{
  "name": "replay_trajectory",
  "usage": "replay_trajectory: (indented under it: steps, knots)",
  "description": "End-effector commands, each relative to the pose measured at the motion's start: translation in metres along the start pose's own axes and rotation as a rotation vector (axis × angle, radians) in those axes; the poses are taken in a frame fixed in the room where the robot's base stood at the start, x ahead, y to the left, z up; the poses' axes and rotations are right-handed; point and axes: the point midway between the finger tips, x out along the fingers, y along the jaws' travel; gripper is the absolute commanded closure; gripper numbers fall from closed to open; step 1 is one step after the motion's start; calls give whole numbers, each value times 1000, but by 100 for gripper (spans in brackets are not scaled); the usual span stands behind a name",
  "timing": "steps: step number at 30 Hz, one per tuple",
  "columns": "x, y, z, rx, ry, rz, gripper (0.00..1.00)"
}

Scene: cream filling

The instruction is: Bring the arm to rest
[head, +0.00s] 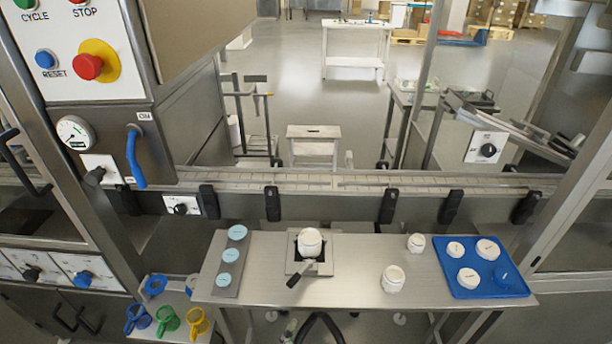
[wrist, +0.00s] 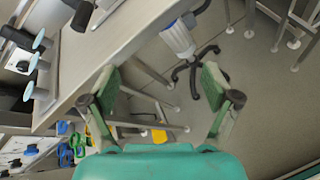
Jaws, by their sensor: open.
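My gripper (wrist: 160,74) shows in the wrist view with its two green-padded fingers spread wide apart. Nothing is between the fingers. It is beside and apart from the steel table (wrist: 135,28), whose edge runs diagonally across the upper left. Floor and dark-footed stand legs lie beyond the fingers. I cannot make out my gripper for certain in the head view.
The steel table (head: 352,262) carries a white jar (head: 310,242) in a holder, two more white jars, a strip of pale blue discs (head: 237,232) and a blue tray (head: 452,284) with several white pieces. A conveyor (head: 340,181) runs behind. Coloured rings (head: 168,320) hang at lower left.

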Motion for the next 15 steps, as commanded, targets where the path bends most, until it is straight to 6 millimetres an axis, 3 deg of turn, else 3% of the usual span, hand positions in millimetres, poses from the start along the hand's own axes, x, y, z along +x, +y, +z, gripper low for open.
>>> replay_trajectory:
  steps: [1,8,15]
  knots:
    - [2,-22,-4,54,20,4,12]
    - [-8,-94,-18,385,129,50,12]
    - [-44,-156,-27,797,237,59,12]
